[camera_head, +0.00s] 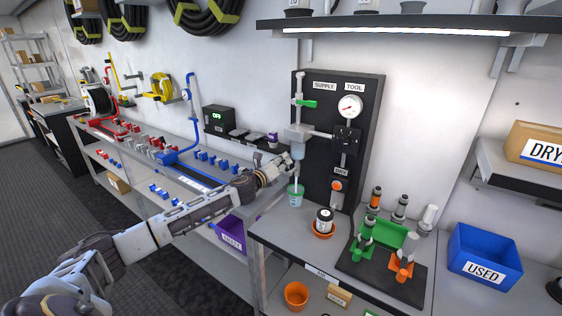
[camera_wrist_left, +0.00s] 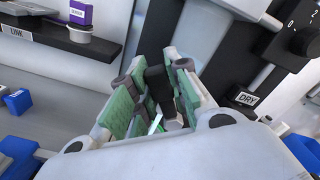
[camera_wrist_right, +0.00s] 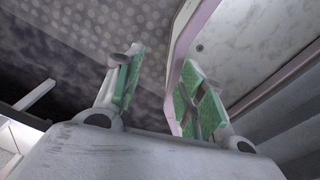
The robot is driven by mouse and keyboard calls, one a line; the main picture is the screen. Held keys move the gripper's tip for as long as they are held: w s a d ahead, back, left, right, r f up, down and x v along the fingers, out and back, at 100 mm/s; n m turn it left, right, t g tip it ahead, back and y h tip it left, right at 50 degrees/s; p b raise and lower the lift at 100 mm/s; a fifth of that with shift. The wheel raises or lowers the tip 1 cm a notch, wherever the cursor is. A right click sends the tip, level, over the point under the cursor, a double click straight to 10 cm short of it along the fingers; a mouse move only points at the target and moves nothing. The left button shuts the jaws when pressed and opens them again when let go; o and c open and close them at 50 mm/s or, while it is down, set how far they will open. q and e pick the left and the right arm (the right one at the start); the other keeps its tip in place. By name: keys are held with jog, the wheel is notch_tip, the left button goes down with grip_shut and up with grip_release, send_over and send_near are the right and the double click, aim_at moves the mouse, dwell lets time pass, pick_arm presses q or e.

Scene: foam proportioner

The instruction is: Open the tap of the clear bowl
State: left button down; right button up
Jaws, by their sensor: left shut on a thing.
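The clear bowl (camera_head: 298,152) hangs under a grey body (camera_head: 297,134) on the black SUPPLY/TOOL board. A thin outlet (camera_head: 296,172) runs down from it toward a green-tinted cup (camera_head: 295,196). My left gripper (camera_head: 287,170) reaches in from the left, just below the bowl. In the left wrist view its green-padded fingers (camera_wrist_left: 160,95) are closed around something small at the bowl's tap. The fingers mostly hide the tap, so its handle position is unclear. My right gripper (camera_wrist_right: 158,85) is open and empty in the right wrist view, with its fingers well apart.
A gauge (camera_head: 349,106) and a DRY label (camera_head: 341,170) are on the board right of the bowl. A jar in an orange dish (camera_head: 323,230) and a green-and-orange fixture (camera_head: 388,240) stand on the bench. A blue USED bin (camera_head: 484,255) is at the right.

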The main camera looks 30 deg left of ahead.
aim_at(294, 158)
pick_arm(q)
jog(key=m+p, duration=0.1)
jog(key=d+m+p, duration=0.1)
jog(key=shift+s+d+r+m, duration=0.1)
jog(key=shift+r+m, duration=0.25)
jog(key=shift+m, duration=0.05)
jog(key=d+m+p, duration=0.1)
jog(key=m+p, duration=0.1)
jog(key=shift+d+r+m+p, duration=0.15)
jog(key=shift+m+p, duration=0.25)
jog(key=shift+d+m+p, duration=0.25)
jog(key=shift+m+p, duration=0.15)
jog(key=shift+m, duration=0.1)
jog(key=shift+s+d+m, duration=0.1)
jog(key=shift+d+m, duration=0.05)
jog(key=shift+m, duration=0.15)
jog(key=shift+p, duration=0.3)
pick_arm(e)
notch_tip(294, 158, up, 6)
jog(key=a, duration=0.2)
jog(key=shift+s+a+r, duration=0.25)
jog(key=shift+s, duration=0.2)
jog(key=shift+w, duration=0.1)
